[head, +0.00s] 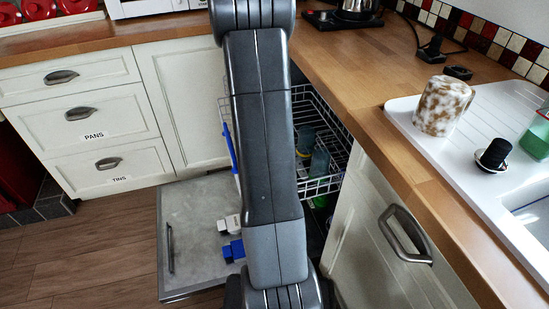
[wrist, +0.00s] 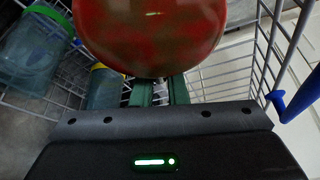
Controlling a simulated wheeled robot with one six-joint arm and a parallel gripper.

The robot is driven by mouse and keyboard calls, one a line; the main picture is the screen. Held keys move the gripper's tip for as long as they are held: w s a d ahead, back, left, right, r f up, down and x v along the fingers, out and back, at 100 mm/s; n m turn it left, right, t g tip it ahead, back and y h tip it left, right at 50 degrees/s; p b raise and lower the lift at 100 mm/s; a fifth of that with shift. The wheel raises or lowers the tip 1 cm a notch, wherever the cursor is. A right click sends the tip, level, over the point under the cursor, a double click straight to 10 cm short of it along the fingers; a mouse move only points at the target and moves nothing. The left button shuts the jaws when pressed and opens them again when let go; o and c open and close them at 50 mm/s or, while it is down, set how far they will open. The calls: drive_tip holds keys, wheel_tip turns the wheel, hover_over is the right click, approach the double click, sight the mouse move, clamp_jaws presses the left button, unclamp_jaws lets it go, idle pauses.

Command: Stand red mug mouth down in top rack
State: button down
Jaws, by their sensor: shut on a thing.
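The red mug (wrist: 150,35), a mottled dark red, fills the top middle of the wrist view. My gripper (wrist: 161,90) is shut on it, with green fingers at its near lower edge. Only a rounded part of the mug shows, so I cannot tell which way its mouth faces. The wire top rack (wrist: 222,75) lies below and around the mug. My gripper and the mug are hidden there.
The dishwasher door (head: 192,225) hangs open.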

drive_tip(key=shift+f+b, duration=0.6)
drive_tip(key=shift+f, duration=0.8)
drive_tip(key=shift+f, duration=0.1)
drive_tip(key=c, duration=1.4)
unclamp_jaws()
drive_tip(key=shift+c, duration=0.2)
drive_tip(key=shift+r, duration=0.35)
drive_tip(key=p+v, duration=0.4)
drive_tip(key=v, duration=0.7)
drive_tip(key=shift+s+r, duration=0.25)
drive_tip(key=shift+r, duration=0.05)
drive_tip(key=shift+f, duration=0.15)
